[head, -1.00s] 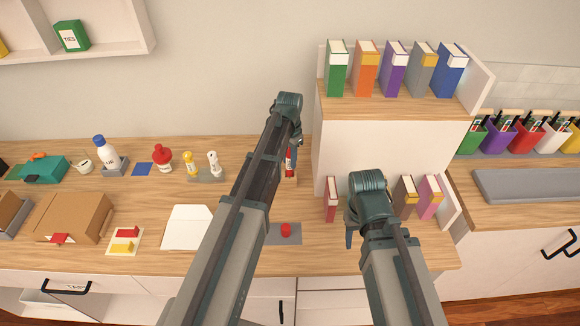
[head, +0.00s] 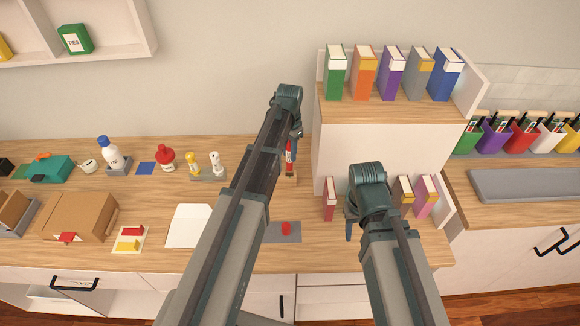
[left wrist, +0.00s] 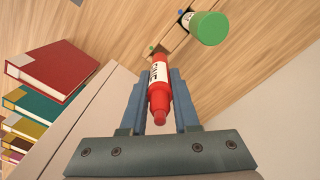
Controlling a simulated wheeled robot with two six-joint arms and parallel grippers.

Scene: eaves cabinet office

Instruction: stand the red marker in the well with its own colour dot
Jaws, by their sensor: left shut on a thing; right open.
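The red marker (left wrist: 159,90), with a white label, is held between the fingers of my left gripper (left wrist: 158,78). It also shows in the head view (head: 289,157), roughly upright above a small wooden block (head: 290,180). In the left wrist view the block (left wrist: 172,40) carries small colour dots, and a green marker (left wrist: 208,27) stands at it. A blue dot and a green dot show; I cannot make out a red dot. The marker's lower end overlaps the block's edge, and I cannot tell whether it touches.
A white shelf unit (head: 360,145) with books stands close right of the left gripper. A grey mat (head: 285,238) with a red object (head: 286,228) lies in front. Bottles and figures stand further left.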

